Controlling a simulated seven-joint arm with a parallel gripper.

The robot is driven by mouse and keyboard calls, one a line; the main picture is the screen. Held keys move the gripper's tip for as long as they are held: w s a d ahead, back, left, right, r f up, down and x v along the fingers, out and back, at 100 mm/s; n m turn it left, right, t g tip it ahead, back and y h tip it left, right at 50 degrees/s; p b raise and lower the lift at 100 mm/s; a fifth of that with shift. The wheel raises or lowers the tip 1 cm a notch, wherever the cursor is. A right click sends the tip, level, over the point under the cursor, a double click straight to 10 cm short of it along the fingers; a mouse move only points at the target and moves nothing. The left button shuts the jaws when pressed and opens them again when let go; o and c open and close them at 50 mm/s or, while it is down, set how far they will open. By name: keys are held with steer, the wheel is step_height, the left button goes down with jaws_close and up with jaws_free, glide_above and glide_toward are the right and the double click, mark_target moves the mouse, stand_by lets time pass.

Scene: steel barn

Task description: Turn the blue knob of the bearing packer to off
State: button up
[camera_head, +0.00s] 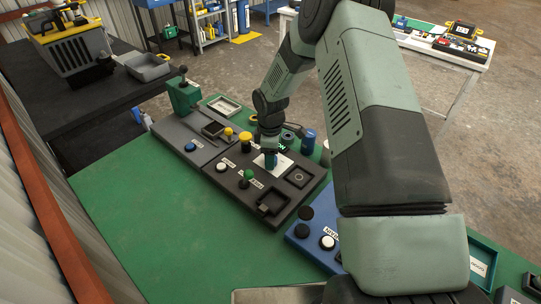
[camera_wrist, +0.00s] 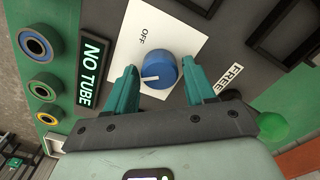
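The blue knob (camera_wrist: 160,70) sits on a white plate (camera_wrist: 180,32) of the grey panel. The plate carries the word OFF above the knob in the wrist view. The knob's white pointer line points left in that view, not at OFF. My gripper (camera_wrist: 159,68) is open, with one teal finger on each side of the knob. Narrow gaps seem to show between fingers and knob; I cannot tell whether either touches. In the head view my gripper (camera_head: 270,150) is over the white plate, and the knob (camera_head: 271,161) is partly hidden.
A NO TUBE sign (camera_wrist: 92,72) is left of the plate and a FREE label (camera_wrist: 229,78) right. A green button (camera_wrist: 272,124) is near the right finger. A yellow knob (camera_head: 245,137) and a green-topped lever (camera_head: 248,174) stand nearby. The green tabletop (camera_head: 150,200) is bare at front left.

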steer(key=c, duration=0.7)
steer(key=shift+c, duration=0.2)
steer(key=m, duration=0.6)
steer(key=shift+m, duration=0.4)
steer(key=m, duration=0.4)
steer(key=shift+d+m, duration=0.1)
steer(key=shift+m, duration=1.4)
steer(key=o, duration=1.1)
steer(key=shift+c, duration=0.2)
